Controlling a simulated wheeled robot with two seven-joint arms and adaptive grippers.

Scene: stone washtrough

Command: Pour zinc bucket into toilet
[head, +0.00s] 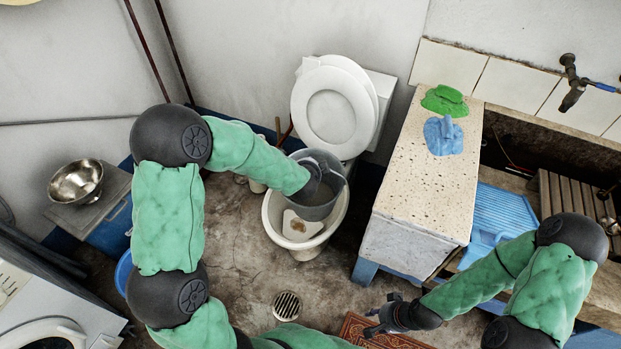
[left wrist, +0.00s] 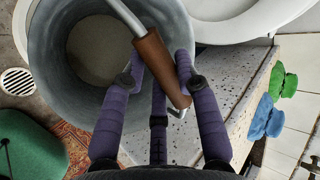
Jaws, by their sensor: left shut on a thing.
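The grey zinc bucket (head: 316,212) is above the front part of the white toilet (head: 273,213), partly covering the bowl in the head view. The toilet's seat and lid (head: 335,105) are raised. My left gripper (head: 322,172) is shut on the bucket's brown handle grip (left wrist: 160,65). In the left wrist view the bucket (left wrist: 55,60) hangs below the fingers, with a greyish-beige surface inside it. It looks close to upright; I cannot tell its exact tilt. My right gripper (head: 376,320) is apart from the bucket, low over the floor, with its fingers spread and empty.
A speckled stone counter (head: 425,180) stands right of the toilet, with green (head: 445,100) and blue (head: 443,136) cloth-like items on it. A stone trough with a blue washboard (head: 503,210) is farther right. A metal bowl (head: 76,181) is at the left. A floor drain (head: 287,305) lies in front.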

